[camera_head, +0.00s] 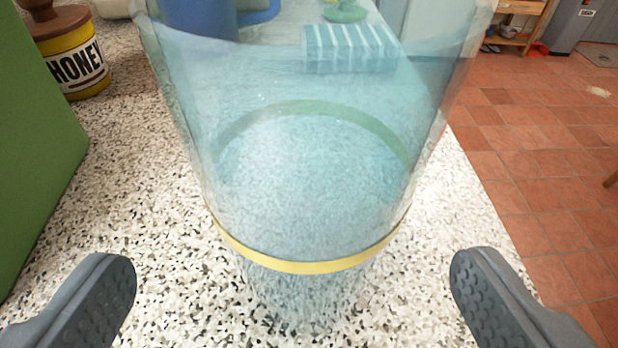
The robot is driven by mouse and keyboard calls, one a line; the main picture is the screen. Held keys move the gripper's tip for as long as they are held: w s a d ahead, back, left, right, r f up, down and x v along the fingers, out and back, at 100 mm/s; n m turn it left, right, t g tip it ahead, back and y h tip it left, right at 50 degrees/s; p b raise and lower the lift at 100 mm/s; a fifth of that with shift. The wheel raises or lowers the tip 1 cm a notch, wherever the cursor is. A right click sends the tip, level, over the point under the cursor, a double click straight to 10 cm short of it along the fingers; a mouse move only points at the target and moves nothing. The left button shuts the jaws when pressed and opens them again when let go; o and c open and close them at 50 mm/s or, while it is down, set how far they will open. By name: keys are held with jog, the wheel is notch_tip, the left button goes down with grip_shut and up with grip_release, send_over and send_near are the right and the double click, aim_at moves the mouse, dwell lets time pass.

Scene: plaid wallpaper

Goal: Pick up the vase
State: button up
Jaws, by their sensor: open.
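The vase (300,190) is a tall, clear bluish glass vessel with a yellow band around its lower part. It stands upright on the speckled countertop (110,190), and its upper part runs out of the top of the picture. My gripper (292,300) is open, with one dark grey finger at the lower left and one at the lower right. The vase stands ahead of and between the fingers, with visible gaps on both sides. The fingers do not appear to touch it. Things behind the vase show through the glass.
A green box-like object (40,140) stands close on the left. A yellow honey jar (78,62) is behind it. Through the glass I see a striped cloth (350,48) and a blue object (215,18). The counter's right edge drops to a red tiled floor (545,150).

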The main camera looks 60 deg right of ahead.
aim_at(308, 280)
jog(key=shift+b+x, duration=0.35)
jog(key=shift+x, duration=1.7)
jog(key=shift+s+d, duration=0.15)
jog(key=shift+s, duration=0.05)
jog(key=shift+c, duration=0.3)
jog(key=c, duration=1.2)
